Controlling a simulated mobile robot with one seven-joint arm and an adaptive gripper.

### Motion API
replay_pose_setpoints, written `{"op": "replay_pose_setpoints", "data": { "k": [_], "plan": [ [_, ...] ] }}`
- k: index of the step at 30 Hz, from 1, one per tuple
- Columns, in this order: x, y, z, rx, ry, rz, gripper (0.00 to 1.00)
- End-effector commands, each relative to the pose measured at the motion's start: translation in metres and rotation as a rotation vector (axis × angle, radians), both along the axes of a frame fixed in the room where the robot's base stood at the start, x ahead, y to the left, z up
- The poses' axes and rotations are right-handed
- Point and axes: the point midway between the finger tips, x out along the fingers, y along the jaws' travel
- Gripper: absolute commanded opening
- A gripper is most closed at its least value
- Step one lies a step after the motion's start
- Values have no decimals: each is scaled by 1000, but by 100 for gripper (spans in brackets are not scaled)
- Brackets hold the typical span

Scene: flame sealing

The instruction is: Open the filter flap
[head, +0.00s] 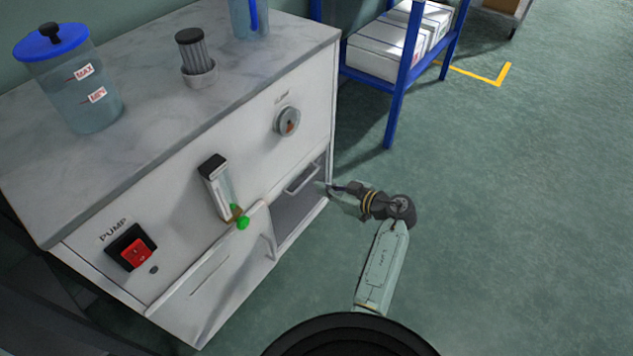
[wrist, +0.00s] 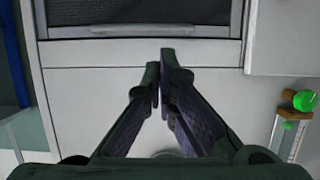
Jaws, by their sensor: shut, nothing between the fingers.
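On the cabinet's front, a low recess (head: 293,208) shows a dark mesh surface (wrist: 140,11) in the wrist view. A pale bar handle (head: 301,179) runs along its upper edge; it also shows in the wrist view (wrist: 110,33). A pale panel (head: 235,262) stands proud of the front, left of the recess; in the wrist view its edge is at the right (wrist: 290,38). I cannot tell for sure whether this panel is the filter flap. My gripper (head: 328,187) is shut and empty, in front of the recess's right side. Its fingertips (wrist: 160,58) appear close to the handle; contact cannot be told.
A flow meter (head: 217,187) with a green knob (head: 243,223) sits above the panel. A blue rack (head: 399,75) stands behind at right. The floor right of the cabinet is clear.

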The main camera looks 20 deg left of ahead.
Motion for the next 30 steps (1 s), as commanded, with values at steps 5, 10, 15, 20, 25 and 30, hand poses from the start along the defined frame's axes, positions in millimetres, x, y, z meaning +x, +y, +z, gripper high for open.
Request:
{"op": "replay_pose_setpoints", "data": {
  "k": [5,10,15,20,25,30],
  "plan": [
    [10,31,-9,1,-3,6,0],
    [20,57,-19,2,-4,3,0],
    [26,74,-24,1,-5,2,0],
    [28,80,-26,2,-6,1,0],
    [29,80,-26,2,-6,0,0],
    [28,79,-26,4,-7,0,0]
  ]
}}
